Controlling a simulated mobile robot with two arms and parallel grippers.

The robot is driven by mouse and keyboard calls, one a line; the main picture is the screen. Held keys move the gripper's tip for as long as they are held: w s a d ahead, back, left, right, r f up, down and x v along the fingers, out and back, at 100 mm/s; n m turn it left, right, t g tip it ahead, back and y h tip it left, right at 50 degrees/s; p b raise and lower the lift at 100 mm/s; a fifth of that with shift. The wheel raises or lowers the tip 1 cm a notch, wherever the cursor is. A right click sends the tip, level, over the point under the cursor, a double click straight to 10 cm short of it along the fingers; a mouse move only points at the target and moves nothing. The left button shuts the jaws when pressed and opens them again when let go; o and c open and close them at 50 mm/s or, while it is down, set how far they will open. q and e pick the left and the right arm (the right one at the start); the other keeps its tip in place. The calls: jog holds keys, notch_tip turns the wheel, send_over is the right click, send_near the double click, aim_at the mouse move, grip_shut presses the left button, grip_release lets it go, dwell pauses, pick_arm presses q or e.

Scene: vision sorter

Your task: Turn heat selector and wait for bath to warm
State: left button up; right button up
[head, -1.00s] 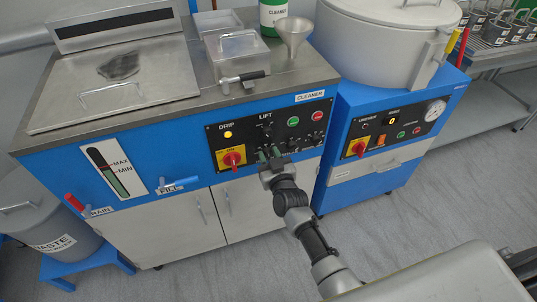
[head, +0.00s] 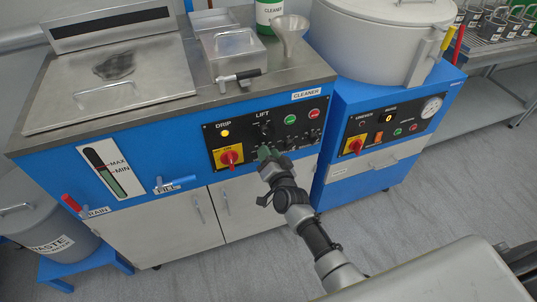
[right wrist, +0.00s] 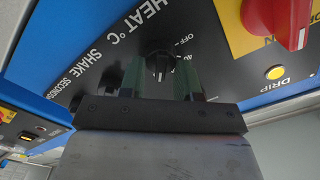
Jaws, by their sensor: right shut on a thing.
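The heat selector (right wrist: 160,62) is a black knob with a white pointer line, on the black panel marked HEAT °C, with OFF and 40 readable beside it in the right wrist view. My right gripper (right wrist: 160,78) has its green fingers on either side of the knob, shut on it. In the head view my right gripper (head: 267,154) is at the lower part of the cleaner's control panel (head: 294,116) and hides the knob. The bath (head: 112,85) has its steel lid down. My left gripper is not in view.
A red switch on yellow (head: 229,156) and a lit amber DRIP lamp (head: 225,133) are left of my right gripper. A black-handled lever (head: 240,76) sticks out above the panel. A blue machine with a large drum (head: 385,45) stands at the right. Grey floor is clear in front.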

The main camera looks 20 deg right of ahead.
jog(key=shift+m, duration=0.4)
jog(key=o, duration=0.9)
jog(key=shift+c, duration=0.2)
jog(key=s, duration=1.1)
jog(key=shift+d+p, duration=0.2)
jog(key=shift+p, duration=0.25)
